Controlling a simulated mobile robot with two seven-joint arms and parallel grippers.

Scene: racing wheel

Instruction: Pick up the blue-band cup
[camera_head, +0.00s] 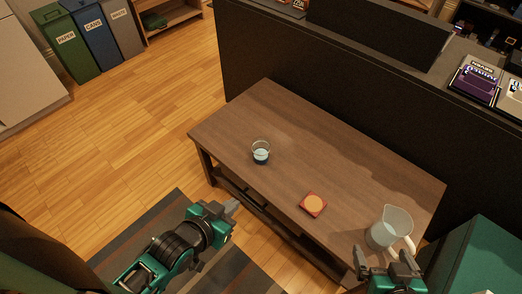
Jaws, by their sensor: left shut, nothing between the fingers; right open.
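My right gripper (382,252) is open at the lower right, just in front of a clear jug (390,226) with a pale handle. The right fingers overlap the jug's lower part in the picture; I cannot tell whether they touch it.
A red square coaster (313,205) with an orange middle lies near the table's front edge. A dark partition (300,85) runs along the table's back. A teal box (485,260) stands at the lower right. The tabletop around the cup is clear.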

